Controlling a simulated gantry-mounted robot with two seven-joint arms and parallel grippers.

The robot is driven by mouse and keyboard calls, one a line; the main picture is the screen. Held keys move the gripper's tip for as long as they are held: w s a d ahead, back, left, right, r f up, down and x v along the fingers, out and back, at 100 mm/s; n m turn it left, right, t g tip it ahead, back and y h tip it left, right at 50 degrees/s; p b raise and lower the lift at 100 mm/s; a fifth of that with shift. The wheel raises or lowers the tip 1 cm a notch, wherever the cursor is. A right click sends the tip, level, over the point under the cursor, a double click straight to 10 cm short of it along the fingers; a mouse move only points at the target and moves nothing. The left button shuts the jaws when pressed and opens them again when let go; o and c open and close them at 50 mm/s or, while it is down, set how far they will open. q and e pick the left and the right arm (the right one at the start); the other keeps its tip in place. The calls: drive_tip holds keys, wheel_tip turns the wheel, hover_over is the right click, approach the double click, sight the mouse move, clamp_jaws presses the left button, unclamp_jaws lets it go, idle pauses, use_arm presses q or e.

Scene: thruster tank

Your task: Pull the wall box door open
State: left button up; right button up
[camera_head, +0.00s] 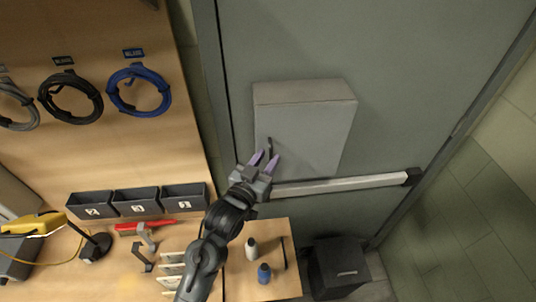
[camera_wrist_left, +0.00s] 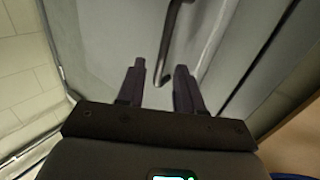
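The grey wall box (camera_head: 312,118) is mounted on a grey-green door panel in the head view, and its door looks closed. A thin dark handle (camera_head: 269,146) sits near its left edge. My left gripper (camera_head: 265,161) is open, with its purple-tipped fingers at the handle's lower end. In the left wrist view, the handle (camera_wrist_left: 170,40) runs down into the gap between the two open fingers of my left gripper (camera_wrist_left: 160,72). I cannot tell whether a finger touches it. My right gripper is not in view.
A pale horizontal bar (camera_head: 345,185) crosses the panel just below the box. A bench with white (camera_head: 251,249) and blue (camera_head: 264,273) bottles stands below. A dark bin (camera_head: 338,262) is beside it. Coiled cables (camera_head: 139,90) hang on the wooden board at left.

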use_arm(q)
drive_tip(key=shift+w+d, duration=0.25)
drive_tip(key=shift+w, duration=0.25)
drive_tip(key=shift+c, duration=0.2)
clamp_jaws()
idle(1.1)
